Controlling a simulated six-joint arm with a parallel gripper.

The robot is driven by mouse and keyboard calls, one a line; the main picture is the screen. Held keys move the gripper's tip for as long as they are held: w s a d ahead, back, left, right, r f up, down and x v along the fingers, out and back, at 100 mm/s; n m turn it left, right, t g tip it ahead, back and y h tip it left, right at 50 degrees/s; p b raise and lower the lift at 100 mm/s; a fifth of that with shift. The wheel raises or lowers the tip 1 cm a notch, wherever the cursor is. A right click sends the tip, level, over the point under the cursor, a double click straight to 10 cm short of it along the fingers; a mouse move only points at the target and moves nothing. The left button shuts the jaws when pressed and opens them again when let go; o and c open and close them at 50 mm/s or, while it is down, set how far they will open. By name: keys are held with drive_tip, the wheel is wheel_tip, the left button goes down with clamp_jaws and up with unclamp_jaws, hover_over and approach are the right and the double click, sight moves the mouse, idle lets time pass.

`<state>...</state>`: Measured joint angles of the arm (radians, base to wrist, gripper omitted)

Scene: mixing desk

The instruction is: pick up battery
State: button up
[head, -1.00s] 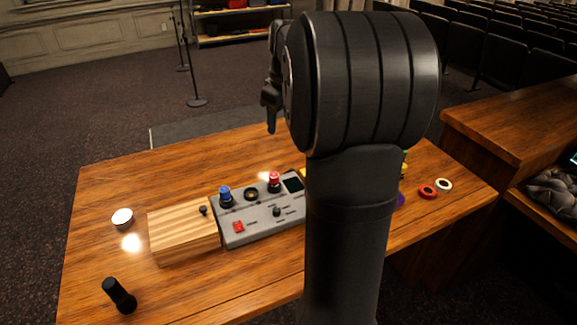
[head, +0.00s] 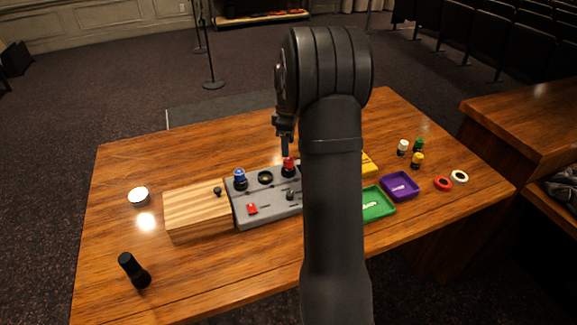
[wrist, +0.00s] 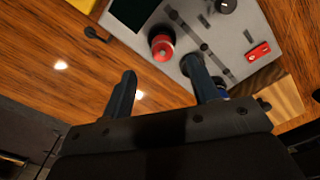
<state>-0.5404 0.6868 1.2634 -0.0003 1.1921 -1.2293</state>
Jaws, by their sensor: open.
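No battery can be made out with certainty in either view; my arm hides part of the desk. My gripper (head: 285,146) hangs over the back of the grey control panel (head: 240,213), by the red knob (head: 289,169) in the head view. In the wrist view my gripper (wrist: 160,68) has its two dark fingers spread apart with nothing between them. The red knob (wrist: 162,46) shows beyond the gap, and the panel (wrist: 190,25) extends to the upper right.
A green tray (head: 388,211), purple tray (head: 414,186), several small bottles (head: 417,160) and red and white rings (head: 443,183) are at right. The back left tabletop is clear.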

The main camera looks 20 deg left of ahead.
sight(288, 160)
wheel_tip(288, 160, down, 7)
drive_tip(key=shift+s+d+f, duration=0.1)
drive_tip(key=shift+s+f, duration=0.05)
idle(0.4)
drive_tip(key=shift+c, duration=0.4)
drive_tip(key=c, duration=1.1)
